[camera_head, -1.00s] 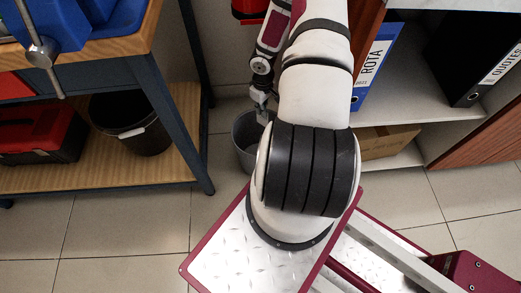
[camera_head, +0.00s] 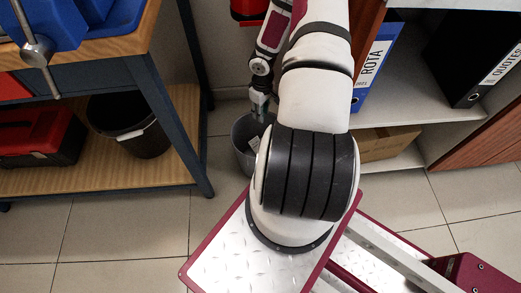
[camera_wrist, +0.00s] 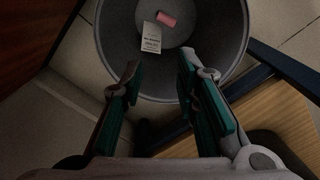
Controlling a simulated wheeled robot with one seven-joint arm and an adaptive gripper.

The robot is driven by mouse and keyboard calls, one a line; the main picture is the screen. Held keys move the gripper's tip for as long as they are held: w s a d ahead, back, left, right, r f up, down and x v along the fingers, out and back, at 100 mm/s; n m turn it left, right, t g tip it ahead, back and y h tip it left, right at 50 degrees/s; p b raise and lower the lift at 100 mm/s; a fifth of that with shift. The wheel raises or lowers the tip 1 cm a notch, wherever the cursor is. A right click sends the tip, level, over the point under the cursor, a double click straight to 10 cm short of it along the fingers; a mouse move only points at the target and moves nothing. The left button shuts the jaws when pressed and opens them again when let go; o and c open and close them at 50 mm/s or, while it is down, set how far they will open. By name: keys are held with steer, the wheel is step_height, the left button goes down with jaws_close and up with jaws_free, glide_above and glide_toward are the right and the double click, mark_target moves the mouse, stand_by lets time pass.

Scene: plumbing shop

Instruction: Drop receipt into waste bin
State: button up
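The grey waste bin (camera_head: 242,160) stands on the floor between the workbench and the shelf unit. In the wrist view its round rim (camera_wrist: 241,60) fills the top middle. The receipt (camera_wrist: 151,37), a small white paper with dark print, lies inside the bin, apart from my fingers. A pale patch, likely the receipt (camera_head: 228,146), shows in the bin in the head view. My gripper (camera_wrist: 159,80) is above the bin with its two green-padded fingers spread and nothing between them. My arm hides the bin's right side in the head view.
A small pink object (camera_wrist: 166,19) lies in the bin beside the receipt. A black bin (camera_head: 138,137) and a red toolbox (camera_head: 45,135) sit on the workbench's lower shelf (camera_head: 90,178). Blue and black binders and a cardboard box (camera_head: 385,142) stand in the shelf unit at right.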

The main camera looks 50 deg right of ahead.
step_height(320, 180, up, 11)
stand_by(0.3)
stand_by(0.5)
